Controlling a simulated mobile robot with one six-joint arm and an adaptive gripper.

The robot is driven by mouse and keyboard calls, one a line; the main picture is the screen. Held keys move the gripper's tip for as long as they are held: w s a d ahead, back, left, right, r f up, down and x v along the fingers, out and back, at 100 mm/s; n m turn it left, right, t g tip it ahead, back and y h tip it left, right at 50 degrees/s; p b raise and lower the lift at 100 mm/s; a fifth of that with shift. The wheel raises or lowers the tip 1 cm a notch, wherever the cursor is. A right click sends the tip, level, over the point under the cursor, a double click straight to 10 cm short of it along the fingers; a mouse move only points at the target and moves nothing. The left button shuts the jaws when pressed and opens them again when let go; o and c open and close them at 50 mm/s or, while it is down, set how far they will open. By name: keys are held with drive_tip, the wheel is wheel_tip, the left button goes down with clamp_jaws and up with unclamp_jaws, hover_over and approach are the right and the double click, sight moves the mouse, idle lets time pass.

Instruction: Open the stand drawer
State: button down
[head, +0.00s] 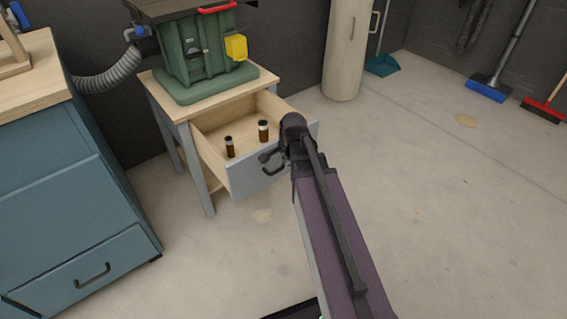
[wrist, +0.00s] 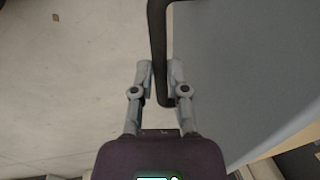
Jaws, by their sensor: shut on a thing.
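The stand (head: 157,90) is a small wooden table with grey legs and a green machine on top. Its drawer (head: 222,162) is pulled well out, with a pale wood inside and a grey front that also fills the right of the wrist view (wrist: 245,70). Two small brown bottles with pale bands, a left one (head: 229,147) and a right one (head: 263,131), stand upright in the drawer. The dark drawer handle (wrist: 157,40) runs between the fingers of my gripper (wrist: 159,78), which is shut on it. In the head view my arm hides part of the drawer front.
A blue cabinet (head: 60,200) stands at the left, apart from the stand. A pale cylinder (head: 347,50) stands behind at the right. Brooms and a teal dustpan (head: 382,66) are by the back wall. The floor (head: 450,190) at the right is mostly clear.

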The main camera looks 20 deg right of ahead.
drive_tip(key=c, duration=0.6)
unclamp_jaws()
drive_tip(key=shift+c, duration=0.2)
drive_tip(key=shift+w, duration=0.15)
